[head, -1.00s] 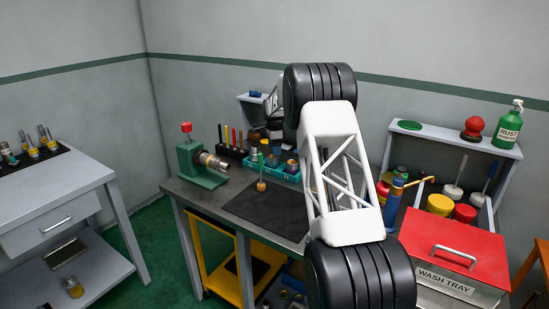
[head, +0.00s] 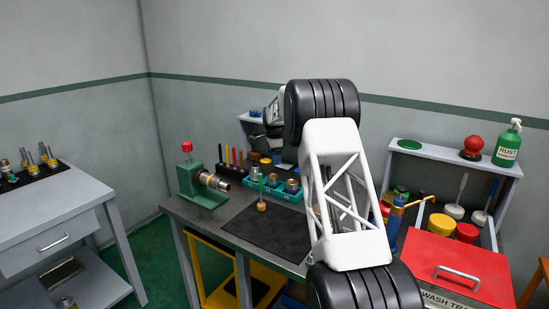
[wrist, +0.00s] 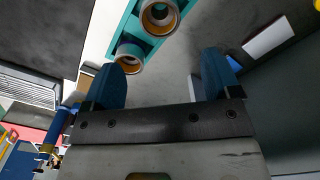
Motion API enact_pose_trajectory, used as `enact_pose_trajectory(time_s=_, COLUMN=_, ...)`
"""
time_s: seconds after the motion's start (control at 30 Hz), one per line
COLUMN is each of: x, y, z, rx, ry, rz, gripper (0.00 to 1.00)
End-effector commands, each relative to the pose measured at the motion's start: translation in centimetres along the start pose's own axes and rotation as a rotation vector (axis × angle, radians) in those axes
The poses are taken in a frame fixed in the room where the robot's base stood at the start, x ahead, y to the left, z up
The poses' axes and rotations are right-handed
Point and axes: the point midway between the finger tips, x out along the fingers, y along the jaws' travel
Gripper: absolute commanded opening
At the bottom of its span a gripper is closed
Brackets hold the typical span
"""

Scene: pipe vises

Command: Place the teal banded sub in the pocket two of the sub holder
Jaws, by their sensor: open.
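The teal sub holder (head: 288,196) stands at the back of the dark bench, with several metal subs (head: 292,186) in its row. In the wrist view the teal holder (wrist: 143,31) shows at the top, with two ring-shaped subs, one at the edge (wrist: 158,16) and one lower (wrist: 129,58), both with orange-brown insides. I cannot make out a teal band on any sub. My gripper (wrist: 168,72) is open with nothing between its blue fingers; the holder lies beyond the left finger. In the head view my arm hides the fingers.
A green vise (head: 200,181) clamps a metal pipe left of the holder. A dark mat (head: 268,226) with a small orange-based tool lies in front. A red wash tray (head: 455,262) stands right. A separate grey bench (head: 45,215) at left carries several subs on a black rack.

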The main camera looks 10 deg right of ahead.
Motion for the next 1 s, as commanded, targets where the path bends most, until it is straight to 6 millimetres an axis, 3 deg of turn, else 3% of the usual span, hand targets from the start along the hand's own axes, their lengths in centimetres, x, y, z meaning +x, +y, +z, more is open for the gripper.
enact_pose_trajectory(time_s=0.33, x=-0.2, y=0.1, z=0.0, rx=-0.003, ry=0.000, rz=-0.001, gripper=0.83)
enact_pose_trajectory(time_s=0.53, x=-1.6, y=1.4, z=0.2, rx=-0.034, ry=0.001, rz=-0.007, gripper=0.83)
enact_pose_trajectory(time_s=0.77, x=-5.2, y=5.0, z=0.8, rx=-0.120, ry=0.003, rz=-0.020, gripper=0.83)
enact_pose_trajectory(time_s=1.0, x=-9.3, y=10.1, z=1.6, rx=-0.236, ry=0.008, rz=-0.037, gripper=0.83)
